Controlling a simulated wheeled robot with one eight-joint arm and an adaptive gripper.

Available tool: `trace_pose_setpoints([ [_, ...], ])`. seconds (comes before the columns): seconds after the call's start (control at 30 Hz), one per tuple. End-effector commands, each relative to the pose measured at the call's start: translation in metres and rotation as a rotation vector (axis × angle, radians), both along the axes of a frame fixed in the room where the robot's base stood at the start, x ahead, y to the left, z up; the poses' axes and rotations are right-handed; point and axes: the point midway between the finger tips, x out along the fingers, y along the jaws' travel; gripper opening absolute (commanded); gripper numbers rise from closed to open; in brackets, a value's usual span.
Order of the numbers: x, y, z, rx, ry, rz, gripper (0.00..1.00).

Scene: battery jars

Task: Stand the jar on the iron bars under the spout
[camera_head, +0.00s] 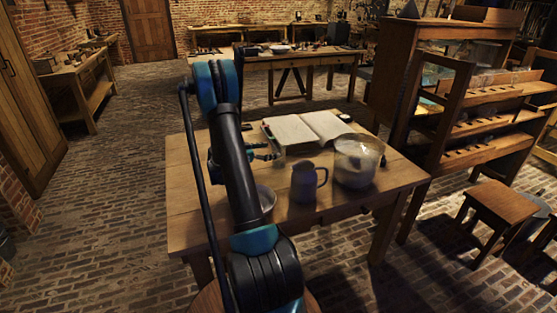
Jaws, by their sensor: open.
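A large round clear glass vessel (358,161) stands upright on the near wooden table, right of a grey-purple jug (304,183) with a handle. I cannot tell whether this vessel is the jar meant. My gripper (268,152) is small in view, above the table's left half, partly hidden behind my arm. It is open, left of the jug and near the open book. Something pale or glassy shows beside its fingertips, too small to make out. I cannot make out any iron bars or spout.
An open book (305,129) lies at the table's back. A pale round dish (265,198) is partly hidden by my arm. The table's (375,203) front right corner is bare. A wooden shelf rack (480,118) and stool (500,207) stand to the right. Brick floor is open at left.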

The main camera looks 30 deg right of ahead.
Motion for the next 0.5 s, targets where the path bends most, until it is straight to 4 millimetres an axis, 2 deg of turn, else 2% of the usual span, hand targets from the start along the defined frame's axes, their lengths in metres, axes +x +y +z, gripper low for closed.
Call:
trace_pose_setpoints([
  [0.3, -0.005, -0.041, -0.008, 0.000, -0.001, -0.002, 0.81],
  [0.5, -0.004, -0.046, -0.009, 0.000, 0.000, 0.000, 0.81],
])
